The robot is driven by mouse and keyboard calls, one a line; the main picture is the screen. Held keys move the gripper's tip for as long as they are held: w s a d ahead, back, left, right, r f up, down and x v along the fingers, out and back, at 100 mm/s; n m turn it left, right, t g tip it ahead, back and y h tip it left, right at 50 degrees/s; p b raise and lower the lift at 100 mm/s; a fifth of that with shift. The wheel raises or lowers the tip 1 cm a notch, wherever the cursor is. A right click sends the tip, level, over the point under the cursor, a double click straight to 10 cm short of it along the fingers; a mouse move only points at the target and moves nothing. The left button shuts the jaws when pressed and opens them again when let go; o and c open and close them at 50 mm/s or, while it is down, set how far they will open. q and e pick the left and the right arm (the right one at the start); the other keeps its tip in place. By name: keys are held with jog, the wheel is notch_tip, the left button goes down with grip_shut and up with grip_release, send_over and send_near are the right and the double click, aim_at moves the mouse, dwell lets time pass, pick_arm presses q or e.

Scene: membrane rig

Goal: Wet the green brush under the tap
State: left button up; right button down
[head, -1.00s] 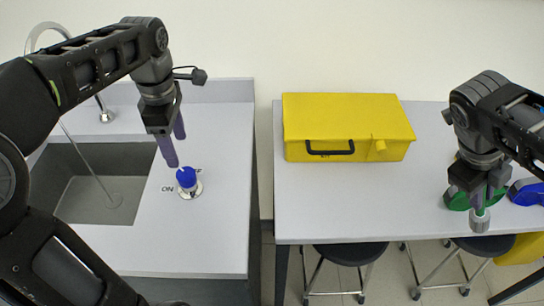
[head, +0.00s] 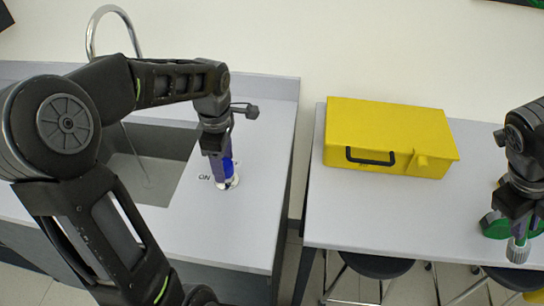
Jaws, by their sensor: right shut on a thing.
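The sink (head: 150,165) is on the left, with the curved metal tap (head: 108,12) behind my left arm. A thin pale line, apparently water, runs down to the sink's drain. My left gripper (head: 222,175) points down at the blue knob (head: 229,168) beside the "ON" mark. Its fingers overlap the knob, so whether they are open or shut is unclear. My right gripper (head: 520,222) is shut on the green brush, whose grey tip (head: 517,251) points down over the right table's front edge. The fingers hide most of its handle.
A yellow case (head: 390,135) with a black handle lies on the right table (head: 340,215). A green object (head: 494,228) stands behind the brush. A gap separates the counter (head: 255,215) from this table. Stools stand below.

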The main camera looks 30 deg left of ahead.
pick_arm(q)
jog(key=c, duration=1.2)
jog(key=shift+m, duration=0.4)
pick_arm(e)
jog(key=shift+f, duration=0.1)
pick_arm(q)
jog(key=m+b, duration=0.1)
jog(key=m, duration=0.2)
pick_arm(e)
jog(key=shift+f, duration=0.35)
pick_arm(q)
jog(key=m, duration=0.5)
pick_arm(e)
jog(key=shift+f, duration=0.25)
pick_arm(q)
jog(key=o, duration=1.4)
jog(key=shift+r, duration=0.15)
